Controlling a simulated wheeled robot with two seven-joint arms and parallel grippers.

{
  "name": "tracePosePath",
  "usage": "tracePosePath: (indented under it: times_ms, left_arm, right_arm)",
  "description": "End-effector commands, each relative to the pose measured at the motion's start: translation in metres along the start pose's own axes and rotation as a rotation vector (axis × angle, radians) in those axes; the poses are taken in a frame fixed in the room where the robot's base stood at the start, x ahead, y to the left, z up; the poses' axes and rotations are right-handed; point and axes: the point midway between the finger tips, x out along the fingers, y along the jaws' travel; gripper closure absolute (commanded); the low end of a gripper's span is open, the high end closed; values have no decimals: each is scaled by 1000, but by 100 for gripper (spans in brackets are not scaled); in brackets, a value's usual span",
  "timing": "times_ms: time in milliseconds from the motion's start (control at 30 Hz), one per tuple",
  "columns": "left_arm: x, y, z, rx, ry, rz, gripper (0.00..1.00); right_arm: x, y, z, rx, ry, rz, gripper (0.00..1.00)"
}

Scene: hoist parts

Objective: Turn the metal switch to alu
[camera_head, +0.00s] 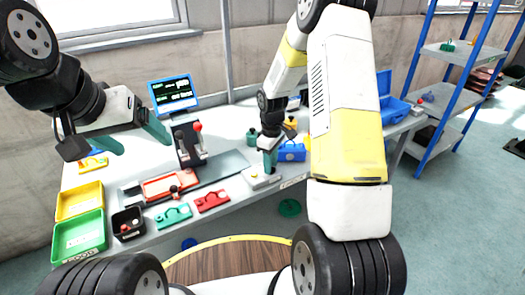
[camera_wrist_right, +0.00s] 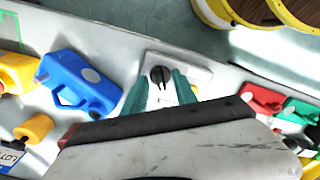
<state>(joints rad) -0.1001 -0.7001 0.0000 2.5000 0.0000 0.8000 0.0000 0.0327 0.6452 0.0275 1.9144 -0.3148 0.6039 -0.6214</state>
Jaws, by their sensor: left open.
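The metal switch is a pale plate (camera_head: 261,178) with a black round knob, lying near the front edge of the table. In the right wrist view the knob (camera_wrist_right: 160,76) shows a slot-like pointer line. Any lettering on the plate is too small to read. My right gripper (camera_head: 269,165) points down at the plate. In the right wrist view its teal fingertips (camera_wrist_right: 160,73) stand apart on either side of the knob, with a small gap visible. My left gripper (camera_head: 132,138) is open and empty, raised over the left part of the table.
A screen (camera_head: 174,93) and a lever box (camera_head: 189,142) stand at the back. A red tray (camera_head: 169,186), a red part (camera_head: 212,200), a teal part (camera_head: 173,215), a black bin (camera_head: 128,223) and a green bin (camera_head: 79,237) lie left. A blue part (camera_wrist_right: 75,85) lies beside the switch.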

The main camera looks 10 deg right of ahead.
Motion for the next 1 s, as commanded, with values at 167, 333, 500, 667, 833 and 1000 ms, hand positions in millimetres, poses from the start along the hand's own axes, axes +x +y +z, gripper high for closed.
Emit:
tracePosePath:
  times_ms: [167, 333, 500, 667, 833, 1000]
  left_arm:
    - [0, 0, 0, 0, 0, 0, 20]
    - [0, 0, 0, 0, 0, 0, 20]
    - [0, 0, 0, 0, 0, 0, 20]
    - [0, 0, 0, 0, 0, 0, 20]
    - [0, 0, 0, 0, 0, 0, 20]
    - [0, 0, 0, 0, 0, 0, 20]
  right_arm:
    - [2, 0, 0, 0, 0, 0, 66]
    - [2, 0, 0, 0, 0, 0, 80]
    - [2, 0, 0, 0, 0, 0, 100]
    - [2, 0, 0, 2, 0, 0, 100]
    - [2, 0, 0, 23, 0, 0, 100]
    - [2, 0, 0, 95, 0, 1, 100]
